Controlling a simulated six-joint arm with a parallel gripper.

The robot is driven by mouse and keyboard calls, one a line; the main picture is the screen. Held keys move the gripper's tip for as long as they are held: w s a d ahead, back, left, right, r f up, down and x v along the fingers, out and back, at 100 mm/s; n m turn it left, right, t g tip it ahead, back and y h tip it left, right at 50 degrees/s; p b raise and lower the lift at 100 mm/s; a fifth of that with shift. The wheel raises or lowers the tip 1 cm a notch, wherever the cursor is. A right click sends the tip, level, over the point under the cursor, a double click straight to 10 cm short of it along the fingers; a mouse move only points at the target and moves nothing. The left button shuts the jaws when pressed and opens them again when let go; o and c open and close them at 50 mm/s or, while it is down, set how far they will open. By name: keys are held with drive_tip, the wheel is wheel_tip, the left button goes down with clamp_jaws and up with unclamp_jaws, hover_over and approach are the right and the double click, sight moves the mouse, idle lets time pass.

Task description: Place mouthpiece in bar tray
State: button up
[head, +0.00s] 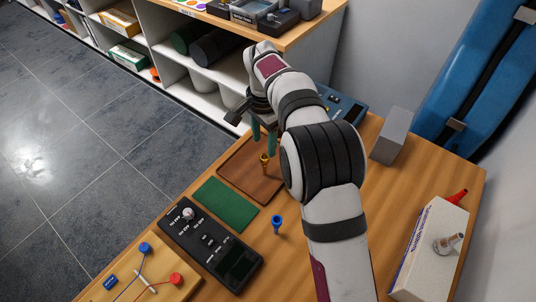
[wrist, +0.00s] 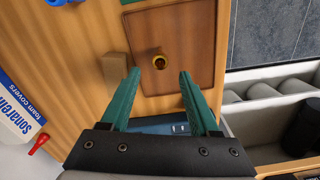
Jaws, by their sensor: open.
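A small gold mouthpiece (head: 264,163) stands upright on the brown wooden tray (head: 235,175), inside its rim. In the wrist view the mouthpiece (wrist: 159,62) shows end-on, near the middle of the tray (wrist: 195,25), just beyond the fingertips. My gripper (head: 265,150) is open and empty above the tray, its green fingers pointing down. In the wrist view my gripper (wrist: 159,74) has its fingertips to either side of the mouthpiece's line, with clear gaps. My arm hides part of the tray's right side in the head view.
A green mat (head: 225,204), a black control panel (head: 212,242) and a blue mouthpiece-like piece (head: 277,224) lie nearer. A grey block (head: 392,136) stands right of my arm. A white box (head: 428,258) carries a metal piece (head: 448,243). Shelves (head: 200,75) stand behind the table.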

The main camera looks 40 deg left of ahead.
drive_tip(key=shift+w+d+r, duration=0.1)
drive_tip(key=shift+d+r, duration=0.1)
drive_tip(key=shift+r, duration=0.15)
drive_tip(key=s+d+r+m, duration=0.15)
drive_tip(key=d+r, duration=0.25)
drive_tip(key=d, duration=0.5)
drive_tip(key=s+d+r+y, duration=0.15)
drive_tip(key=d+r, duration=0.25)
drive_tip(key=d, duration=0.5)
drive_tip(key=s+d+r+h, duration=0.1)
drive_tip(key=s+d+r, duration=0.25)
drive_tip(key=d, duration=0.55)
drive_tip(key=s+d+f, duration=0.2)
drive_tip(key=s+d, duration=0.2)
drive_tip(key=s, duration=0.3)
drive_tip(key=s+d+f+m+y, duration=0.1)
drive_tip(key=s+d, duration=0.4)
drive_tip(key=s, duration=0.2)
drive_tip(key=shift+s+f, duration=0.35)
drive_tip(key=shift+s, duration=0.05)
